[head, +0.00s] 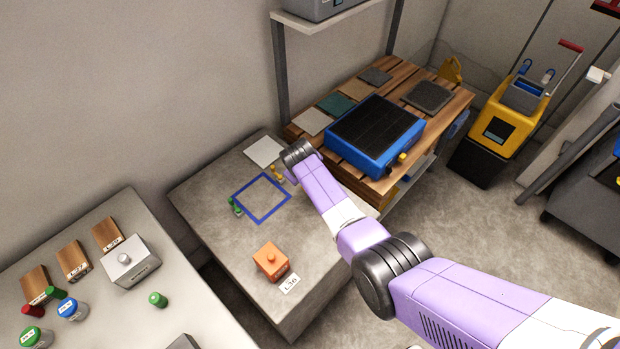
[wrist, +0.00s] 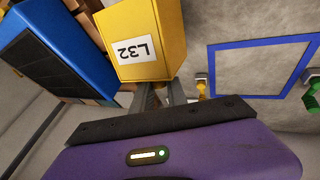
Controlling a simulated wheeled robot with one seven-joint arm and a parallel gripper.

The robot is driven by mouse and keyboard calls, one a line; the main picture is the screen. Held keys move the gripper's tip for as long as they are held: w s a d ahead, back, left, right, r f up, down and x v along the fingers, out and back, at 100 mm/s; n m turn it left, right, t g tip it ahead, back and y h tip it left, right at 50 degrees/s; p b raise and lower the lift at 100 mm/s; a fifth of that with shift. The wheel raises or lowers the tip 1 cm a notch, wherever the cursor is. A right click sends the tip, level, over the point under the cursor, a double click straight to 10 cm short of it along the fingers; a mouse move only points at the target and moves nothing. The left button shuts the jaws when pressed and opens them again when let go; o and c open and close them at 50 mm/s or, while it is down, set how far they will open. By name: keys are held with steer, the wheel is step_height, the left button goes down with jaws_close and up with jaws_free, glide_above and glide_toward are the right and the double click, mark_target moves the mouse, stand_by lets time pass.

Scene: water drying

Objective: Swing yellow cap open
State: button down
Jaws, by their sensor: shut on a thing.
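A yellow block-shaped piece (wrist: 148,40) with a white L32 label fills the upper middle of the wrist view. I take it to be the yellow cap. My gripper (wrist: 158,92) is shut on it at its lower edge. The exact grip point is hidden, and I cannot tell whether the piece is lifted or resting. In the head view, my arm hides the gripper and this piece. A small yellow fitting (wrist: 202,88) stands by the blue square outline (wrist: 212,70); it also shows in the head view (head: 278,174).
A blue box with a black top (head: 375,135) sits on a wooden pallet (head: 455,105). A green fitting (head: 235,206) stands at the square's left corner. An orange knobbed box (head: 270,262) is at the table's front. Bare table lies inside the square.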

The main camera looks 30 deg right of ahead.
steer(key=shift+w+a+f+n+g+h+b, duration=0.1)
steer(key=shift+w+f+g+b, duration=0.35)
steer(key=shift+b, duration=0.8)
steer(key=shift+w+a+f+n+g+h+b, duration=0.15)
steer(key=shift+f+g+b, duration=0.25)
steer(key=shift+b, duration=0.8)
steer(key=shift+w+a+f+n+g+h+b, duration=0.1)
steer(key=shift+w+f+g+b, duration=0.35)
steer(key=shift+b, duration=0.8)
steer(key=b, duration=0.3)
steer(key=shift+w+a+f, duration=0.1)
steer(key=shift+f, duration=0.3)
steer(key=shift+w+a+f+g+b, duration=0.15)
steer(key=shift+w+f+b, duration=0.25)
steer(key=shift+b, duration=0.4)
steer(key=shift+w+a+f+g+b, duration=0.15)
steer(key=shift+f+b, duration=0.35)
steer(key=shift+b, duration=0.3)
steer(key=shift+d, duration=0.1)
steer(key=c, duration=1.3)
jaws_free()
steer(key=shift+w+r, duration=0.1)
